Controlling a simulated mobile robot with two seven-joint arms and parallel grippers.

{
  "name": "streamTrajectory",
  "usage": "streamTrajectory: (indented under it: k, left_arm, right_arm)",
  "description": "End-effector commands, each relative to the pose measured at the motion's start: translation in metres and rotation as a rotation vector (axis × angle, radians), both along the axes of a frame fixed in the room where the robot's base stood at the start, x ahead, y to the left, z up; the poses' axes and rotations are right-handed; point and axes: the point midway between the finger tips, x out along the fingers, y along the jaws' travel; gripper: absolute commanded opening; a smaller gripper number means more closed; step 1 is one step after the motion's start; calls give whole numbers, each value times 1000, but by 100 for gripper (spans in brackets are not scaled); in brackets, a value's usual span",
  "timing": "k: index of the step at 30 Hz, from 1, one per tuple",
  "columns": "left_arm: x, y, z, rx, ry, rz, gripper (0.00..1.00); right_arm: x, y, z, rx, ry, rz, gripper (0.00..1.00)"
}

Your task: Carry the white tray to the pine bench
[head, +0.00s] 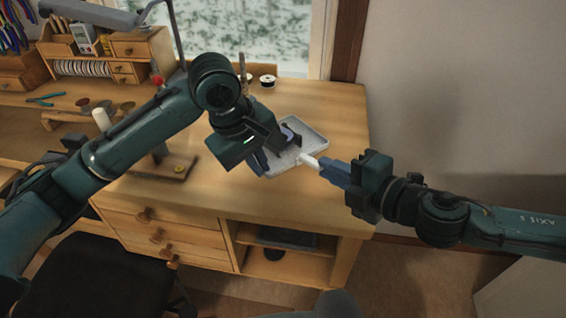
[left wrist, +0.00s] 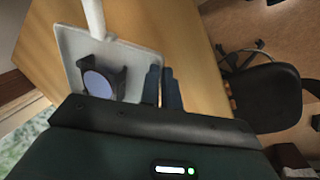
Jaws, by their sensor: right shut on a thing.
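The white tray (head: 312,137) lies on the right part of the pine bench (head: 345,110). It also shows in the left wrist view (left wrist: 128,55), with a white handle bar (left wrist: 95,18) at one side. A dark holder with a round pale-blue disc (left wrist: 98,83) stands in the tray. My right gripper (head: 326,168) is shut on the tray's white handle at the bench's front side.
Small drawers and tools (head: 95,50) fill the bench's back left. A wooden stand (head: 160,165) is near its left front, and small spools (head: 267,80) are behind the tray. A dark chair (head: 95,280) is in front of the drawers. The bench's right end is clear.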

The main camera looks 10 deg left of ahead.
Motion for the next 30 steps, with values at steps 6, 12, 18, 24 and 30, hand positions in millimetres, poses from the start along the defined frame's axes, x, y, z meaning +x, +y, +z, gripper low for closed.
streamTrajectory:
  k: [6,12,18,24,30]
  left_arm:
    - [0,1,-8,2,1,-1,0]
    - [0,1,-20,2,1,-1,0]
    - [0,0,-34,2,1,-1,0]
    - [0,0,-48,2,1,-1,0]
    - [0,1,-50,2,1,-1,11]
  right_arm:
    - [2,-1,-7,-1,-1,-6,0]
    - [2,-1,-19,-1,-1,-6,0]
    - [2,-1,-33,-2,-2,-6,0]
    - [2,-1,-47,-2,-2,-6,0]
    - [2,-1,-51,-1,0,-6,19]
